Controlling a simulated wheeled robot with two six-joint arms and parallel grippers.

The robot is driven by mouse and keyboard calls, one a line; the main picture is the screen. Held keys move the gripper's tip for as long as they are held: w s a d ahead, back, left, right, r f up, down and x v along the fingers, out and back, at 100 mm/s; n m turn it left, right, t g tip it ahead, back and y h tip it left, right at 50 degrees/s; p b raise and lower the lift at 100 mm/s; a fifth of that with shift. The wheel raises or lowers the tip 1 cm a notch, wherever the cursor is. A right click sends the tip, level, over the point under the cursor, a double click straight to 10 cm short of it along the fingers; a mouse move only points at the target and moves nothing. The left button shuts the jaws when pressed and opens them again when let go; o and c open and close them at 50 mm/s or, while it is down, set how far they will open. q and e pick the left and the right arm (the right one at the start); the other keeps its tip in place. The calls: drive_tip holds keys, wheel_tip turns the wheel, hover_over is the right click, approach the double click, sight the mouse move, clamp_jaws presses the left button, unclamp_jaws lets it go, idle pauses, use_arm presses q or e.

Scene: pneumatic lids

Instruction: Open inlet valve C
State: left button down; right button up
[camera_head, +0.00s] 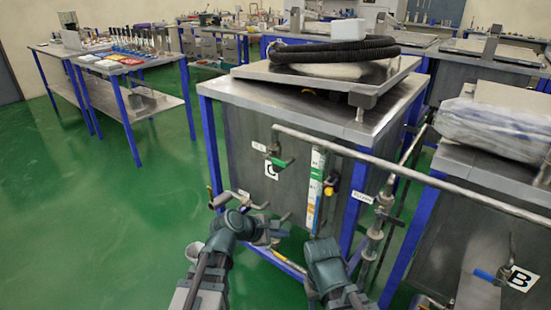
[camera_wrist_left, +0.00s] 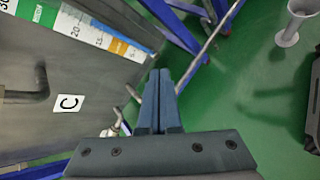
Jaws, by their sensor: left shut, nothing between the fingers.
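Tank C (camera_head: 240,140) is a grey metal tank in a blue frame, with a white "C" label (camera_head: 271,169) that also shows in the left wrist view (camera_wrist_left: 69,103). My left gripper (camera_head: 280,232) is in front of the tank, below the label and apart from the valve. In the left wrist view my left gripper (camera_wrist_left: 160,75) is shut and empty. My right arm shows at the bottom centre; its fingers are not visible.
A long horizontal pipe (camera_head: 420,179) crosses in front of the tanks. A coloured scale strip (camera_head: 316,185) and a yellow fitting (camera_head: 331,186) are right of the valve. Tank B's label (camera_head: 520,279) and a blue handle (camera_head: 484,275) are at lower right. Green floor is free at left.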

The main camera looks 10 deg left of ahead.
sight(279, 163)
use_arm(q)
drive_tip(key=w+a+r+n+t+p, duration=0.3)
drive_tip(key=w+a+r+n+t, duration=0.2)
drive_tip(key=a+r+n, duration=0.3)
wheel_tip(279, 163, up, 4)
drive_tip(key=w+n, duration=0.1)
drive_tip(key=n, duration=0.2)
drive_tip(key=shift+w+a+f+p, duration=0.25)
drive_tip(key=shift+a+p, duration=0.05)
drive_tip(key=shift+a, duration=0.1)
use_arm(e)
wheel_tip(279, 163, up, 5)
drive_tip(key=shift+f, duration=0.1)
use_arm(q)
drive_tip(key=shift+w, duration=0.1)
drive_tip(key=b+x, duration=0.4)
drive_tip(key=x, duration=0.6)
drive_tip(key=shift+r+p, duration=2)
drive_tip(key=shift+p, duration=0.35)
use_arm(e)
drive_tip(key=shift+r, duration=0.35)
use_arm(q)
drive_tip(key=shift+r+n, duration=0.1)
drive_tip(key=shift+n, duration=0.2)
use_arm(e)
drive_tip(key=shift+r, duration=0.1)
